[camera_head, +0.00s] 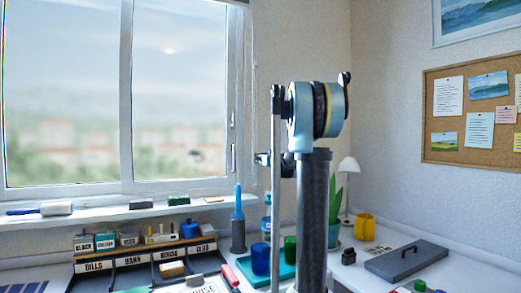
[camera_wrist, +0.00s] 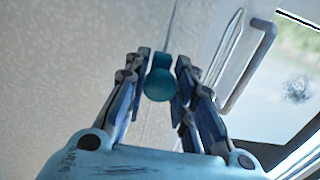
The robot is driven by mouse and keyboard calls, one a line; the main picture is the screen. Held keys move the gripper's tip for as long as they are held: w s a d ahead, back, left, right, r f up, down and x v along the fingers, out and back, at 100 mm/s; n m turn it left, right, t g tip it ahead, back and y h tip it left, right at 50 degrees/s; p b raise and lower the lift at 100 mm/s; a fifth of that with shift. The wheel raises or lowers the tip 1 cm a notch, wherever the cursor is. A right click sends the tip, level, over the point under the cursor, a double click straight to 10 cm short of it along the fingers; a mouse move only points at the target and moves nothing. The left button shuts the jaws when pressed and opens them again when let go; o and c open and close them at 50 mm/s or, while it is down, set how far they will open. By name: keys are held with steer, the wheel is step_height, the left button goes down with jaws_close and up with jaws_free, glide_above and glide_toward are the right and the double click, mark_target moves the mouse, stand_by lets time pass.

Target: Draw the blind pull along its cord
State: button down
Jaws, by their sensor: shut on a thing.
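The blind pull (camera_wrist: 159,84) is a teal, rounded knob in the wrist view. It hangs on a thin cord (camera_wrist: 172,25) that runs up out of the picture. My gripper (camera_wrist: 161,62) is shut on the pull, with a dark-jointed blue finger on each side of it. In the head view a thin pale cord (camera_head: 252,60) hangs beside the right edge of the window. There my own arm stands in front of this area, and I cannot make out the pull.
The window frame (camera_head: 126,90) and its handle (camera_wrist: 250,65) are close to the cord. Below, the sill (camera_head: 100,216) holds small items. The desk carries a labelled organiser (camera_head: 140,262), a teal tray (camera_head: 286,272), a yellow mug (camera_head: 365,227) and a white lamp (camera_head: 348,166).

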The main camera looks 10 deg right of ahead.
steer(key=shift+s+d+f, duration=0.1)
steer(key=shift+f, duration=1.95)
steer(key=c, duration=1.3)
jaws_free()
steer(key=v, duration=1.1)
steer(key=shift+s, duration=0.35)
steer(key=shift+d, duration=0.1)
